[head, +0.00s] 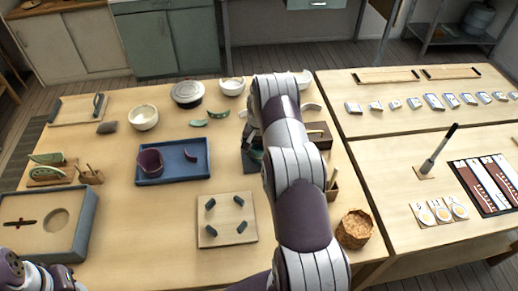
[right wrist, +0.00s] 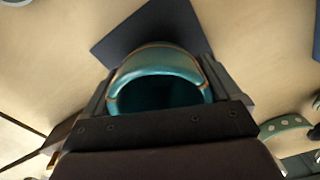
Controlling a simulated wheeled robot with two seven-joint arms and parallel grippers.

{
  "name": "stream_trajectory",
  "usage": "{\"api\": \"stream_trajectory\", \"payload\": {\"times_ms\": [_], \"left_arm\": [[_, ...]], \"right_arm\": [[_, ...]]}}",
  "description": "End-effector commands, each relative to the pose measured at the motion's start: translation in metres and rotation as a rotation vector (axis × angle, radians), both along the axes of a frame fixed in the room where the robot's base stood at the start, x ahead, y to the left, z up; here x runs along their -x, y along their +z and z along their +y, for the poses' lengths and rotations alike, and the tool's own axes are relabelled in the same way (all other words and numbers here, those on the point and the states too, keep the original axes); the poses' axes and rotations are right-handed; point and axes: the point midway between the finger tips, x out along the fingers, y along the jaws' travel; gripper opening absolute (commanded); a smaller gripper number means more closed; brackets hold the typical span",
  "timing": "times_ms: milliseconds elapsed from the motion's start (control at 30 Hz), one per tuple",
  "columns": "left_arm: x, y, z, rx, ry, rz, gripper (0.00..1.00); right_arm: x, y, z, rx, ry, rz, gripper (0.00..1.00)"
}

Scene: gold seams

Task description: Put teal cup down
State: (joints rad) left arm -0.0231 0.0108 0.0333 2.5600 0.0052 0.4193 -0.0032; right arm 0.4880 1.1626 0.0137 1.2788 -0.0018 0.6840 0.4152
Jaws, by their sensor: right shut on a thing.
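The teal cup (right wrist: 160,68) has gold seams along its rim and sits between the two fingers of my right gripper (right wrist: 158,88), which is shut on it. Its mouth and dark inside show in the right wrist view. In the head view only a sliver of teal (head: 257,154) shows beside my right arm, which hides the rest of the cup and most of the gripper. A dark blue square mat or tray (right wrist: 122,32) lies behind the cup; I cannot tell whether the cup touches it. My left gripper is out of sight; only a bit of my left arm shows.
A blue tray (head: 173,174) with purple pieces lies left of my right arm. A pale board (head: 227,232) with dark pegs is nearer. Green shards (head: 218,115) and bowls (head: 143,117) stand farther back. A woven basket (head: 355,228) stands at the right table edge.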

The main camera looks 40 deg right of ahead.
Motion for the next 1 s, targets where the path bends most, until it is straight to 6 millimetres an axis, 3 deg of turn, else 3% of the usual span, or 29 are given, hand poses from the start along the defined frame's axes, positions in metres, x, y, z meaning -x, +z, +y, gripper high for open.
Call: {"api": "stream_trajectory", "payload": {"times_ms": [200,233,267,467,633,1000], "left_arm": [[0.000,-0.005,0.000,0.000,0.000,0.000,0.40],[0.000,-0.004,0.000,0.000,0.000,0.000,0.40],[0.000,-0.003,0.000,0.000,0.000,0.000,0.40],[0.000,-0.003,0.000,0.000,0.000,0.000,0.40],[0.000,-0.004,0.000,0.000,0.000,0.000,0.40],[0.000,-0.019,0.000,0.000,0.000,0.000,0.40]], "right_arm": [[0.000,-0.005,0.000,0.000,0.000,0.000,0.64],[0.000,-0.004,0.000,-0.001,0.000,0.001,0.97],[0.000,-0.003,0.000,-0.001,0.000,0.001,1.00],[0.000,-0.003,0.000,-0.001,0.000,0.001,1.00],[-0.001,0.010,0.000,0.001,0.000,-0.002,1.00],[0.000,0.087,0.000,0.002,0.000,-0.003,1.00]]}}
